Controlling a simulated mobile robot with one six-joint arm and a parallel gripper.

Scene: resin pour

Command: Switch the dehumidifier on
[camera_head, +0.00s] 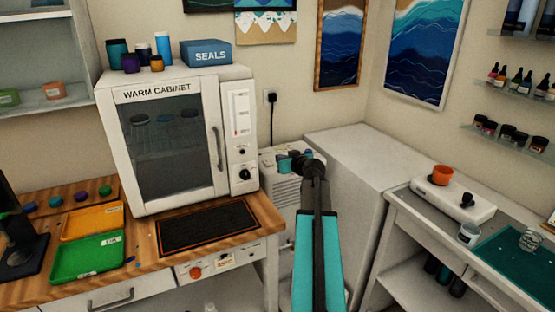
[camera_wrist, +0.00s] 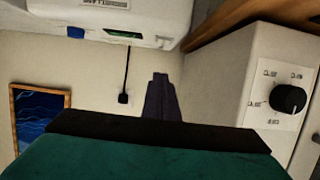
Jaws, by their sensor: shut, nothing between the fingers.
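The dehumidifier (camera_head: 283,192) is a white unit with a vent grille, standing on the far side of the bench against the wall. My arm partly hides it in the head view. In the wrist view, which looks upside down, the dehumidifier (camera_wrist: 150,18) is at the top edge, with a blue button (camera_wrist: 75,32) and a dark green panel (camera_wrist: 112,4). My gripper (camera_wrist: 160,76) is shut and empty, its dark fingers apart from the button in the picture. In the head view my gripper (camera_head: 292,161) is over or near the unit's top; contact cannot be told.
The warm cabinet (camera_head: 168,143) stands left of the dehumidifier; its knob (camera_wrist: 288,98) shows in the wrist view. A wall socket (camera_head: 270,97) with a cord is behind. A white counter (camera_head: 350,150) stands close on the right.

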